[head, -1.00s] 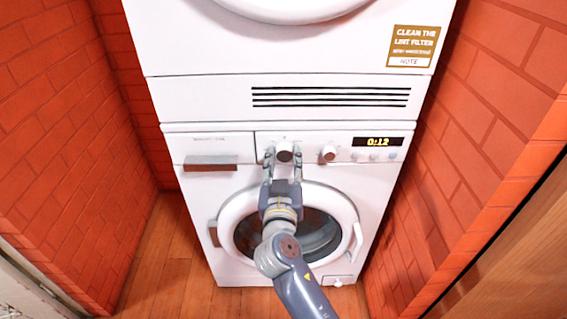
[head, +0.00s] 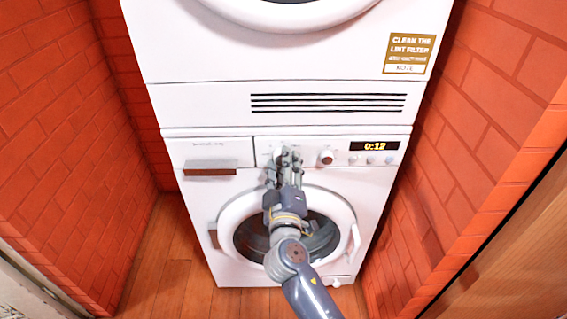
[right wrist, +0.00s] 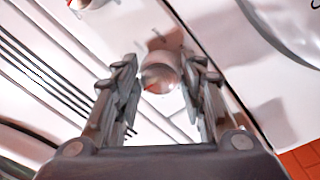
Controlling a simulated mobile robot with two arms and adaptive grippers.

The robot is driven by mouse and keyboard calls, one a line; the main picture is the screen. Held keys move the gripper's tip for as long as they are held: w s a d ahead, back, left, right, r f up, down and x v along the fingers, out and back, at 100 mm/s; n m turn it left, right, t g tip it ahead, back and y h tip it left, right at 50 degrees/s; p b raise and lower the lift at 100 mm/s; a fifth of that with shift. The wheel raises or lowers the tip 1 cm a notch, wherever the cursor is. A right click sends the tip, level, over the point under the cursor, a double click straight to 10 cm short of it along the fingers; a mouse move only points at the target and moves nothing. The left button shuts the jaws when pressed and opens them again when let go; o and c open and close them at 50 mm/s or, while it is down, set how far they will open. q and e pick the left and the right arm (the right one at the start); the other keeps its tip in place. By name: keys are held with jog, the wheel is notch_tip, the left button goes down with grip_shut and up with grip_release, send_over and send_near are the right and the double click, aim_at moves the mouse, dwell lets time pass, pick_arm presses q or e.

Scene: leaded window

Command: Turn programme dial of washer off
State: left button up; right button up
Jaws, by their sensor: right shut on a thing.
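The washer (head: 190,225) is the lower white machine, with a round door, a drawer and a control panel. Its left dial (right wrist: 160,72), a round metallic knob, sits between the fingertips of my right gripper (right wrist: 162,85) in the right wrist view. In the head view the right gripper (head: 285,160) is shut on this dial and its fingers largely hide it. The gripper is rolled, so one finger stands partly in front of the other. The dial's pointer and markings are too small to read. My left gripper is not in view.
A second knob (head: 326,157) sits right of the held dial, beside a display (head: 375,146) reading 0:12 and small buttons. The drawer handle (head: 211,168) is left. A dryer (head: 200,55) stands above. Brick walls (head: 55,130) close in both sides.

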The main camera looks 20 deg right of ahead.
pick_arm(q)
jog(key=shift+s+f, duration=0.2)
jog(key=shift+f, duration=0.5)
pick_arm(e)
jog(key=shift+n, duration=0.5)
jog(key=o, duration=1.1)
jog(key=shift+c, duration=0.2)
jog(key=v, duration=1.2)
